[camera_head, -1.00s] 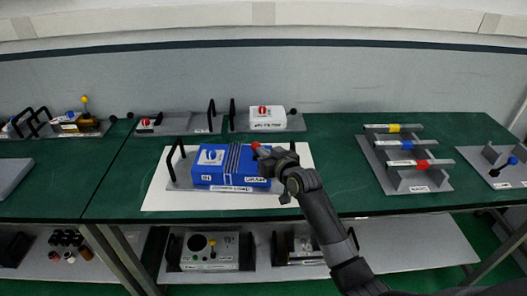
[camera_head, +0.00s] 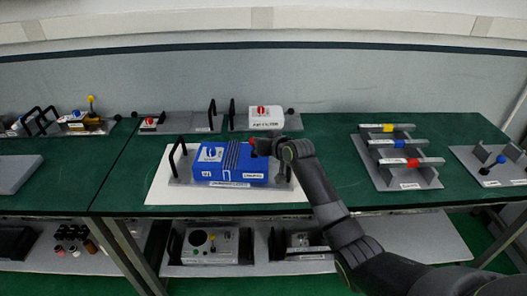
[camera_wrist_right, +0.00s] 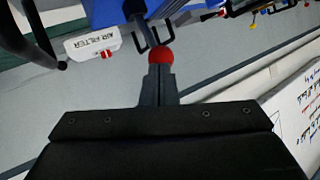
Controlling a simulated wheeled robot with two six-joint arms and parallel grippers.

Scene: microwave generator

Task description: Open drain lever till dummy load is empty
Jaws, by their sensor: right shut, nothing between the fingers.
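The blue dummy load box (camera_head: 232,177) sits on a grey plate over a white sheet on the green table in the head view. In the wrist view, the red ball (camera_wrist_right: 161,55) is directly beyond my right gripper (camera_wrist_right: 159,75). Its fingers are shut and empty, with the tips at or touching the ball. In the head view my right gripper (camera_head: 264,146) is beside the lever. My left gripper is out of view.
A white air filter box (camera_head: 266,117) with a red knob stands behind the dummy load. A rack with yellow, blue and red marked bars (camera_head: 402,160) is to the right. Black handles (camera_head: 178,157) rise left of the box.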

